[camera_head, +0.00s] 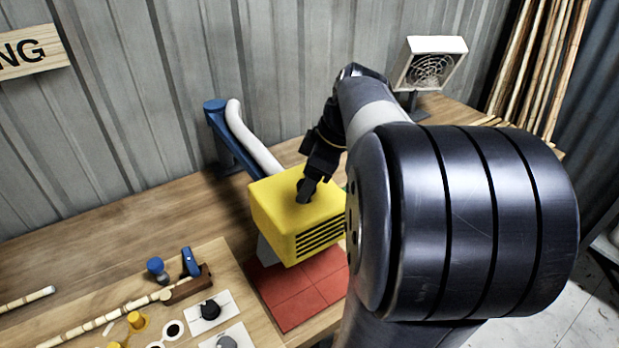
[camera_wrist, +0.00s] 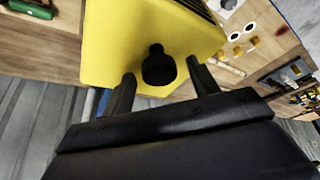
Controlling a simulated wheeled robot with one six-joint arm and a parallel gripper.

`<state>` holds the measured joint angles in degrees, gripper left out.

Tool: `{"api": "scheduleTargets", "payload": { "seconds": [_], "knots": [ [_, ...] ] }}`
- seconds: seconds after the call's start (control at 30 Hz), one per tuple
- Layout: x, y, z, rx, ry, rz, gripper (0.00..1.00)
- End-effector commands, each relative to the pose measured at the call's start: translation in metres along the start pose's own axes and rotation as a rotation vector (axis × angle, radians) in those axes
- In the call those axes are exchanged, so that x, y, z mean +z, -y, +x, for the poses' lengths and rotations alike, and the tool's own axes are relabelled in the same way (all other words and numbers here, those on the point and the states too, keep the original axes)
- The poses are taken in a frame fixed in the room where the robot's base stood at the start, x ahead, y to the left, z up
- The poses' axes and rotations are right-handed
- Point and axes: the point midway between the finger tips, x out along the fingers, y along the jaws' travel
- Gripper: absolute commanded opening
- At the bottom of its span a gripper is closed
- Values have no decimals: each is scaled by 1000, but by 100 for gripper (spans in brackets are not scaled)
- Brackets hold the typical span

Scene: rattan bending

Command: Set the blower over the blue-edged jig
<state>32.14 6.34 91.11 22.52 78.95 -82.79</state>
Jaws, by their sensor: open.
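The blower looks to be the yellow box (camera_head: 285,215) with dark vent slots on its side and a black knob on top. It stands at the red tiled pad (camera_head: 290,298), with a grey part under its left side. My gripper (camera_head: 306,190) is at the top of the box. In the wrist view my open fingers (camera_wrist: 160,85) lie on either side of the black knob (camera_wrist: 158,66), with gaps visible; the box (camera_wrist: 115,40) fills the upper middle. I cannot pick out a blue-edged jig with certainty.
A blue bracket with a white hose (camera_head: 250,140) stands behind the box. A board at lower left holds a brown block with a blue clamp (camera_head: 190,262), white plates (camera_head: 210,310) and yellow pegs (camera_head: 136,320). A bamboo pole (camera_head: 110,312) crosses it. A fan (camera_head: 430,68) stands back right.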

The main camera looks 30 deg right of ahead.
Motion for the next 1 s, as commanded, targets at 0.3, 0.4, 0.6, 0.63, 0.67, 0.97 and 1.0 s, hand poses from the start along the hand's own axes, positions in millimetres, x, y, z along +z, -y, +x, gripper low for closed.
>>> {"api": "scheduleTargets", "payload": {
  "seconds": [0.3,0.4,0.6,0.63,0.67,0.97,1.0],
  "knots": [
    [0,0,0,0,0,0,35],
    [0,0,0,0,0,0,27],
    [0,0,0,0,0,0,10],
    [0,0,0,0,0,0,8],
    [0,0,0,0,0,0,5],
    [0,0,0,2,0,5,0],
    [0,0,0,4,0,10,0]
  ]
}}
